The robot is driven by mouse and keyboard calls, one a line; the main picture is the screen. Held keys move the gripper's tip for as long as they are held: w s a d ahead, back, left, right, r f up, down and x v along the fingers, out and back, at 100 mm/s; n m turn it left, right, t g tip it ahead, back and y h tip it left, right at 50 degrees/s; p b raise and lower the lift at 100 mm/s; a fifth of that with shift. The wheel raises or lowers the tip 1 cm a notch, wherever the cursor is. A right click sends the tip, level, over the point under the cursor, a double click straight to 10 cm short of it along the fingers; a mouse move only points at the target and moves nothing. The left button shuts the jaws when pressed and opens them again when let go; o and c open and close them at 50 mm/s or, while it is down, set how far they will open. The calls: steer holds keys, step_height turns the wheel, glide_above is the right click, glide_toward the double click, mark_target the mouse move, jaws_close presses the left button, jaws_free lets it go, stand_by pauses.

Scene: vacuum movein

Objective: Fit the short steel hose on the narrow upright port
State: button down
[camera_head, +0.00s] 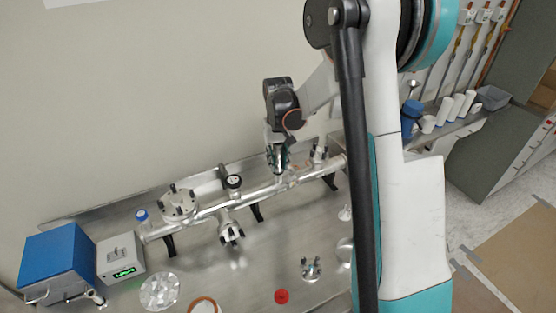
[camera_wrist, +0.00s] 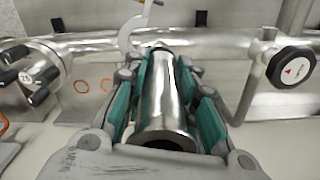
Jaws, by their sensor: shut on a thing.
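My gripper (camera_head: 277,157) is above the right part of a horizontal steel pipe line (camera_head: 262,194). In the wrist view its teal-padded fingers (camera_wrist: 165,75) are shut on the short steel hose (camera_wrist: 163,108), a shiny tube with a flared near end. The hose's far end points at the pipe line. The narrow upright port cannot be made out; the hose and fingers cover that stretch of pipe. I cannot tell whether the hose touches or sits on a port. An open hinged clamp (camera_wrist: 131,32) shows just beyond the hose's far end.
A black-knobbed valve (camera_head: 234,182) and a large bolted flange (camera_head: 178,203) stand on the line to the left. A blue box (camera_head: 60,262) and a grey readout box (camera_head: 121,258) are at far left. A red cap (camera_head: 281,296) lies on the bench front.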

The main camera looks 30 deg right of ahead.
steer(key=shift+f+b, duration=0.4)
steer(key=shift+f, duration=0.15)
stand_by(0.4)
stand_by(0.4)
steer(key=c, duration=1.2)
jaws_free()
steer(key=shift+r, duration=0.1)
step_height(320, 180, up, 12)
steer(key=shift+f, duration=0.1)
